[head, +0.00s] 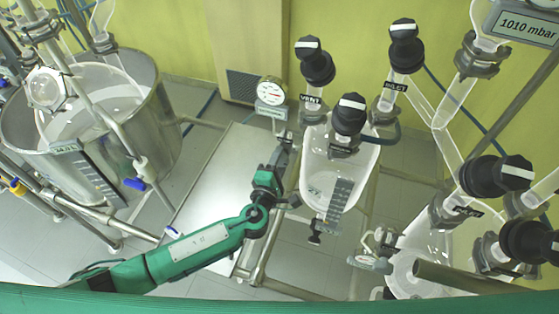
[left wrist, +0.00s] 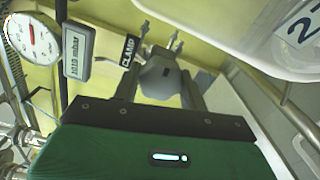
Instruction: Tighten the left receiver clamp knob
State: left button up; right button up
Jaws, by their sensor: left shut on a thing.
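The clamp knob (left wrist: 160,76) is a grey block-shaped knob, beside a black label reading CLAMP (left wrist: 130,50). My left gripper (left wrist: 158,88) is shut on it, with one finger on each side. In the head view my left gripper (head: 285,152) reaches up to the left side of the glass receiver (head: 318,178), just below the round gauge. There the knob is hidden by the gripper or too small to make out. My right gripper is in neither view.
The round gauge (head: 271,91) and its small display stand close to my left gripper. Black-knobbed valves (head: 316,66) rise above the receiver. A steel vessel (head: 155,125) stands at the left, more glassware (head: 430,250) at the right. A pale panel (head: 215,180) lies behind my left arm.

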pick_arm(q)
jog(key=o, duration=0.9)
jog(key=shift+f, duration=0.2)
jog(key=shift+o, duration=0.5)
jog(key=shift+r, duration=0.1)
jog(key=b+v, duration=0.4)
jog(key=v, duration=1)
jog(key=shift+w, duration=0.1)
